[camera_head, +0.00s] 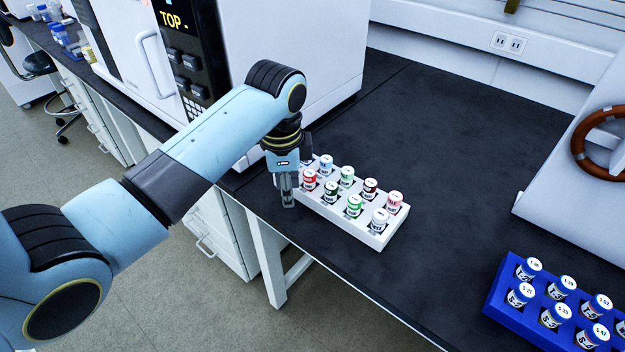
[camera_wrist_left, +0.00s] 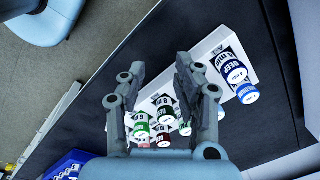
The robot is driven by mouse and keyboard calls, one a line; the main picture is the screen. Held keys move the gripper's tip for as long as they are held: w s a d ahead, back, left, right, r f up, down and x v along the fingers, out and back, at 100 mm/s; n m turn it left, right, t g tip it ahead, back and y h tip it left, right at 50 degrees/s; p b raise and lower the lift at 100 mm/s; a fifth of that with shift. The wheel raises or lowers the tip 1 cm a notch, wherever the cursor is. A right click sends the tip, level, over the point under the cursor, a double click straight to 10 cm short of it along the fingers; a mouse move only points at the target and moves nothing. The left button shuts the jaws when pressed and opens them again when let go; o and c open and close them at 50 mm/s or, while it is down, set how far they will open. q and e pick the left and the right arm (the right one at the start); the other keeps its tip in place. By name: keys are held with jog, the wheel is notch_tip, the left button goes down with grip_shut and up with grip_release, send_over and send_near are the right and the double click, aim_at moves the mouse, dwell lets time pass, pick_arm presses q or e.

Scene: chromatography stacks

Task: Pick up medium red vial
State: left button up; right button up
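A white rack (camera_head: 340,226) with two rows of labelled vials stands near the table's front edge. A bright red vial (camera_head: 309,178) sits upright in its front row, just right of my left gripper (camera_head: 288,204). A dark red vial (camera_head: 370,188) and a pink vial (camera_head: 395,201) stand in the back row. My left gripper points down beside the rack's left end, partly hiding it. In the left wrist view its fingers (camera_wrist_left: 160,74) are apart with nothing between them. The bright red vial cannot be clearly made out there. My right gripper is not in view.
Green vials (camera_head: 354,204) and a white vial (camera_head: 379,218) share the rack. A blue rack (camera_head: 510,312) of vials stands at the lower right. A large white machine (camera_head: 330,60) stands behind my arm. The dark tabletop (camera_head: 440,150) behind the white rack is clear.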

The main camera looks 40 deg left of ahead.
pick_arm(q)
jog(key=w+r+m, duration=0.1)
jog(key=w+r, duration=0.1)
jog(key=w+r+m+p, duration=0.1)
jog(key=w+r, duration=0.1)
jog(key=r, duration=0.1)
jog(key=w+r+m, duration=0.1)
jog(key=w+r, duration=0.1)
jog(key=r, duration=0.1)
jog(key=shift+w+a+m+g, duration=0.3)
jog(key=shift+w+a+m, duration=0.05)
jog(key=shift+m, duration=0.05)
jog(key=shift+w+r+m, duration=0.1)
jog(key=shift+w+m, duration=0.1)
jog(key=shift+m, duration=0.1)
send_over(310, 173)
jog(key=f, duration=0.4)
jog(key=shift+a+f, duration=0.4)
jog(key=f, duration=0.5)
jog(key=shift+d+f+b, duration=0.3)
jog(key=shift+d, duration=0.05)
grip_shut()
